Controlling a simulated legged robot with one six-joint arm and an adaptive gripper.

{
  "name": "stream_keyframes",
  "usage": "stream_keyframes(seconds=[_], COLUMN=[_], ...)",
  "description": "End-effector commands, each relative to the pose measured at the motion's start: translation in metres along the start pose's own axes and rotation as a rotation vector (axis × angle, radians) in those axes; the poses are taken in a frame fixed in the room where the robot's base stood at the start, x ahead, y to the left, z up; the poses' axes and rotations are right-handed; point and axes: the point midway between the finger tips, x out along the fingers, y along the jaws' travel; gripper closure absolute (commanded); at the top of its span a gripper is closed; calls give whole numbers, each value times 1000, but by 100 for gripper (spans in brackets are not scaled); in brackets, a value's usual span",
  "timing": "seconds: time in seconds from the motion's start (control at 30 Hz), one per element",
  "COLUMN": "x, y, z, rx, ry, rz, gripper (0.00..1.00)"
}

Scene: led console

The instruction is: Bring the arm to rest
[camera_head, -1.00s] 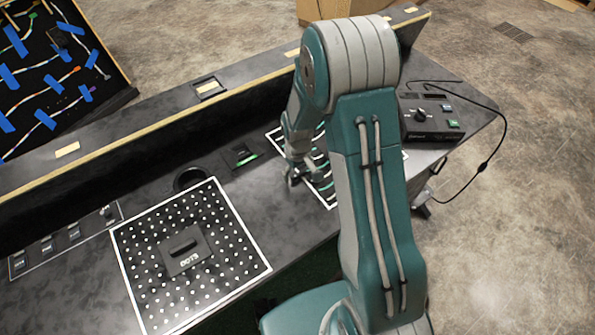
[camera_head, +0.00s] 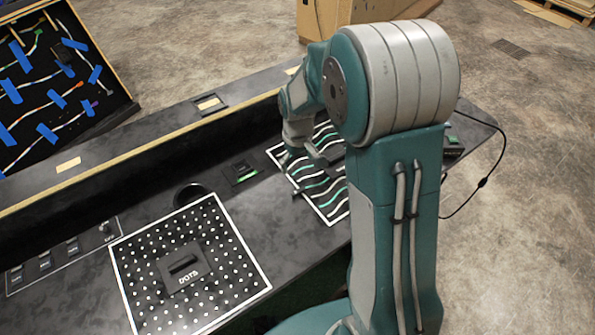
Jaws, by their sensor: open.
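My arm rises in teal and grey at the right of the head view, with its elbow high and its forearm folded back toward the console (camera_head: 300,232). My gripper (camera_head: 306,162) is small and partly hidden by my own arm. It is open and appears empty, over the panel of striped lines (camera_head: 322,185). I cannot tell its exact height above the panel. The black dotted panel (camera_head: 225,240), with a raised handle block (camera_head: 186,267) on it, lies left of my gripper.
A row of switches (camera_head: 58,256) sits at the console's left end. A board with blue tape and cables (camera_head: 50,75) stands at the back left. A cardboard box (camera_head: 330,15) is behind the console. A black cable (camera_head: 486,165) hangs at the right. Open floor lies to the right.

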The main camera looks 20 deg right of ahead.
Motion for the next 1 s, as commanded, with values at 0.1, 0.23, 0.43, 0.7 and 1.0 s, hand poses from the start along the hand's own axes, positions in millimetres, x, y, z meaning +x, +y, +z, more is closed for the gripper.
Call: stream_keyframes(seconds=[0.1,0.23,0.43,0.7,1.0], x=[-4,-3,-4,-27,-112], y=[0,0,0,-3,-21], z=[0,0,0,8,55], rx=[0,0,0,18,108], ry=[0,0,0,33,165], rz=[0,0,0,11,48], gripper=[0,0,0,0,0])
